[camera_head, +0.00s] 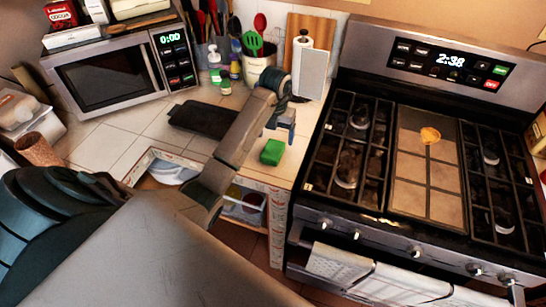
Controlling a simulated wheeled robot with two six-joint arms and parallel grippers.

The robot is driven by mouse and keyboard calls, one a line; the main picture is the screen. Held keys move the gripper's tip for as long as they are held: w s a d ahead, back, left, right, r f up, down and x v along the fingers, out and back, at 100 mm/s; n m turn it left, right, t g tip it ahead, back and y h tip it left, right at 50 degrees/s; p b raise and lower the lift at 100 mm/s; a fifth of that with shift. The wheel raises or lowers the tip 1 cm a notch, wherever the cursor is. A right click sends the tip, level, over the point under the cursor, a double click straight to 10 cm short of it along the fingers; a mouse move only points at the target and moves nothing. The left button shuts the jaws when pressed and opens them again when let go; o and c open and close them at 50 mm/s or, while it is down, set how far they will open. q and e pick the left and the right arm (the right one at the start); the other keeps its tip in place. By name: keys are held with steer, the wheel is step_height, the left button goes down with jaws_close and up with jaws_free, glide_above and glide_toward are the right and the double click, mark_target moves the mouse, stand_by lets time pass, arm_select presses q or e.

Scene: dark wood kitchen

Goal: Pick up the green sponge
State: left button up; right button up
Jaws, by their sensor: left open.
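The green sponge (272,152) lies on the white tiled counter (150,127), near its front right corner beside the stove. My left arm reaches across from the lower left. My left gripper (283,122) is above and slightly behind the sponge in the picture, pointing down, open and apart from it. Nothing shows between its jaws. My right gripper is not in view.
A dark flat board (203,119) lies left of my gripper. A microwave (108,75), a utensil crock (258,68) and a paper towel holder (303,60) stand behind.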

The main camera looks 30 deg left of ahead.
mark_target(273, 149)
arm_select(q)
step_height(273, 149, down, 2)
steer(key=shift+f+b, duration=0.15)
steer(key=shift+b, duration=0.5)
steer(key=f+b, duration=0.2)
steer(key=f, duration=0.1)
steer(key=f+b, duration=0.1)
steer(key=shift+s+a+f+b, duration=0.15)
steer(key=shift+s+a+b, duration=0.15)
steer(key=shift+b, duration=0.1)
steer(key=shift+f, duration=0.35)
steer(key=shift+w, duration=0.1)
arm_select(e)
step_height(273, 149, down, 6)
arm_select(q)
steer(key=shift+c, duration=0.4)
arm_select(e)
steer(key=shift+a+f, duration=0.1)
arm_select(q)
steer(key=c, duration=1)
